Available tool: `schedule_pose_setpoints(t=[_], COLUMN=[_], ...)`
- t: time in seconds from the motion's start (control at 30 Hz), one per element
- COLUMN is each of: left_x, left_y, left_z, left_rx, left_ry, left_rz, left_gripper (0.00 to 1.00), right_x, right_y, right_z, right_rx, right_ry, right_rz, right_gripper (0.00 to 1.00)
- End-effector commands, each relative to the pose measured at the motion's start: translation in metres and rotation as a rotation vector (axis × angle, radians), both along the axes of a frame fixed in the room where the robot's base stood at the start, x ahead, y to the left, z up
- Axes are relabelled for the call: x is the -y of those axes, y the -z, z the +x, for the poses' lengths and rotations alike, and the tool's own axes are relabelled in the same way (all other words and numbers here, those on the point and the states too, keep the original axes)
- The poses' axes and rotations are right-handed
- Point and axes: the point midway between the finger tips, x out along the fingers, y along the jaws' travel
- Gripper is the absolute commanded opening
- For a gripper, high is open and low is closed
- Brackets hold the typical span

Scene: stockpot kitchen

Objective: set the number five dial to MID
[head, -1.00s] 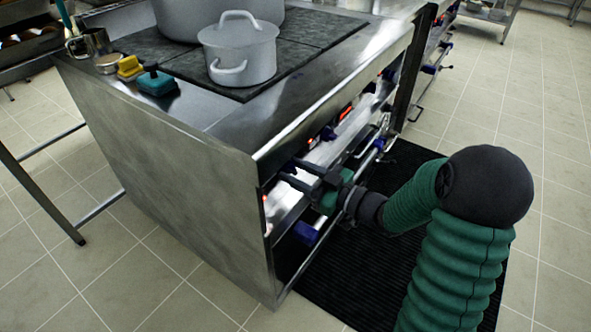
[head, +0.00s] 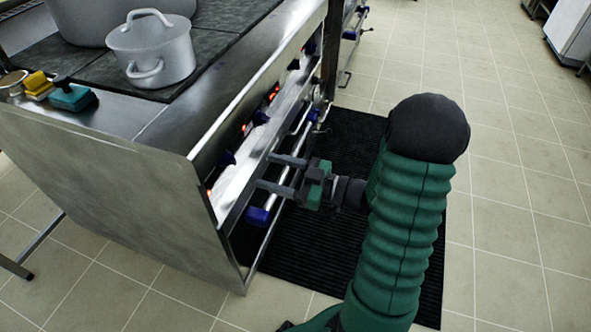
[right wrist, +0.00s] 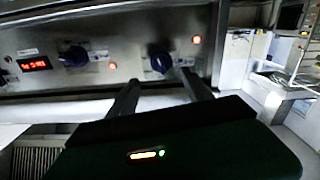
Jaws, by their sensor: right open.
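The stove's front panel (head: 240,183) carries a row of dark blue dials. In the head view the nearest dial (head: 228,158) is near the left end, with another dial (head: 260,118) farther along. My right gripper (head: 266,171) is open in front of the panel, its fingers pointing at it. In the right wrist view one dial (right wrist: 160,62) lies just beyond and between the open fingertips (right wrist: 160,78), apparently not held. A second dial (right wrist: 75,56) sits to its left. The number labels are too blurred to read, so I cannot tell which is number five. My left gripper is not in view.
A blue-ended oven handle bar (head: 258,215) runs below the panel, close under my right gripper. A black mat (head: 340,250) covers the floor; tiles to the right are clear.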

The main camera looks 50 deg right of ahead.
Motion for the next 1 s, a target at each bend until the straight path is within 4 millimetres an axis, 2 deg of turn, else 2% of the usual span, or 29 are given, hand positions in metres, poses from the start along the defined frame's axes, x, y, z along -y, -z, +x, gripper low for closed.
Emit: schedule_pose_setpoints(t=[0.03, 0.2, 0.3, 0.43, 0.83, 0.93, 1.0], left_x=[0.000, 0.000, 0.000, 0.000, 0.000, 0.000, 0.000], left_y=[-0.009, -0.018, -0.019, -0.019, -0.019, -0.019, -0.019], left_z=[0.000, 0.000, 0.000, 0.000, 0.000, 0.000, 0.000], left_rx=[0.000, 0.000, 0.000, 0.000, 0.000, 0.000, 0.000], left_ry=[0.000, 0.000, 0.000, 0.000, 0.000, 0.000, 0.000], left_rz=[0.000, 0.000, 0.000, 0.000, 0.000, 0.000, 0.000], left_gripper=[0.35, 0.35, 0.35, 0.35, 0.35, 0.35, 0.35], right_x=[0.006, 0.021, 0.025, 0.026, 0.026, 0.026, 0.027], right_y=[-0.004, -0.001, 0.000, 0.001, 0.002, 0.014, 0.030], right_z=[-0.013, -0.047, -0.058, -0.063, -0.060, -0.037, -0.007], right_rx=[-0.003, -0.002, 0.000, 0.000, -0.006, -0.072, -0.171], right_ry=[0.006, 0.003, 0.001, -0.001, 0.001, 0.032, 0.090], right_rz=[0.003, 0.003, 0.001, 0.000, -0.006, -0.067, -0.150], right_gripper=[0.59, 0.59, 0.59, 0.59, 0.59, 0.59, 0.59])
